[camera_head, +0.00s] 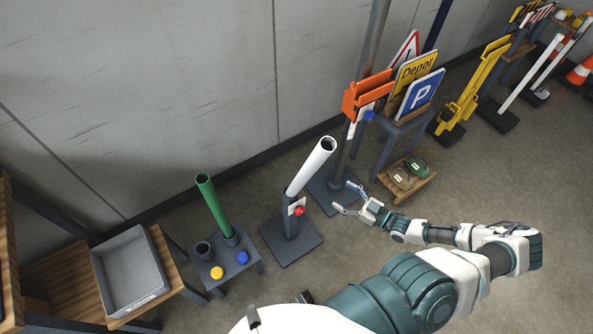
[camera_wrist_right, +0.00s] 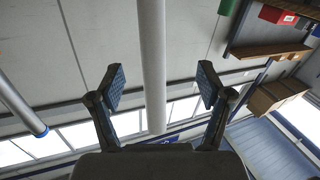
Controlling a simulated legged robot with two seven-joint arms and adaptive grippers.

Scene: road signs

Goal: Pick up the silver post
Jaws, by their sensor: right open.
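A tall silver-grey post (camera_head: 356,120) stands on a dark base plate (camera_head: 323,197) in the middle of the head view, its top cut off by the frame. An orange clamp-like head (camera_head: 367,95) overlaps it. My right gripper (camera_head: 346,197) is open and empty, low beside the post near its base. In the right wrist view its two fingers (camera_wrist_right: 162,86) are spread apart, with a pale grey post (camera_wrist_right: 152,60) showing between them. I cannot tell from that view how far away it is. My left gripper is not in view.
A white tube (camera_head: 312,168) leans in a stand with a red knob (camera_head: 299,211). A green tube (camera_head: 213,205) stands on a small table. A grey bin (camera_head: 128,265) is at left. Signs (camera_head: 414,78) on a stand and a low wooden tray (camera_head: 408,185) are at right.

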